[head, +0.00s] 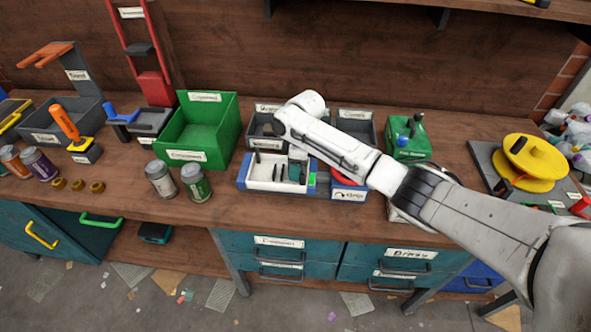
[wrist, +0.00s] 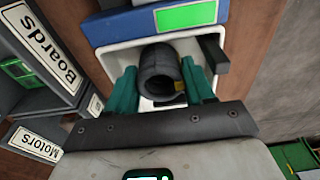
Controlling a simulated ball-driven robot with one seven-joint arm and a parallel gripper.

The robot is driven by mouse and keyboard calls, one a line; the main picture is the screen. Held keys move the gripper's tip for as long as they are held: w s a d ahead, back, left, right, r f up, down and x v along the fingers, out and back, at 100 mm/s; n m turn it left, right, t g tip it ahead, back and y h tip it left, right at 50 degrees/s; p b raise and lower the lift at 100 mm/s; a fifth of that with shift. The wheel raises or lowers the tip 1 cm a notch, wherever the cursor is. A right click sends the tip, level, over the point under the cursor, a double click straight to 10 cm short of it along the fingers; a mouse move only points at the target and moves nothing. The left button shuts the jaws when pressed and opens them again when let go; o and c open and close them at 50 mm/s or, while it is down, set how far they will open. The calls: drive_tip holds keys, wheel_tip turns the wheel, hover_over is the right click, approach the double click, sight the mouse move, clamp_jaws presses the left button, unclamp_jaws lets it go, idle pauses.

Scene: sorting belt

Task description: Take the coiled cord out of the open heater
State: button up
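The open heater (head: 259,184) is a low, white-walled box on the bench, with a blue end carrying a green panel. In the wrist view its white rim (wrist: 100,58) and blue end (wrist: 165,22) show. The coiled cord (wrist: 160,68) is a dark, ribbed roll inside the heater. My gripper (wrist: 160,75) reaches down into the box, with one teal finger on each side of the cord. Both fingers appear to touch it, so the gripper looks shut on it. The gripper also shows at the heater in the head view (head: 293,172). The cord's underside is hidden.
A black upright piece (wrist: 213,53) stands beside the right finger. Grey bins labelled Boards (wrist: 50,45) and Motors (wrist: 35,143) lie to the left in the wrist view. A green bin (head: 205,130) stands left of the heater. Two cans (head: 195,183) stand near the bench's front edge.

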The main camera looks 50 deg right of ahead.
drive_tip(key=c, duration=0.6)
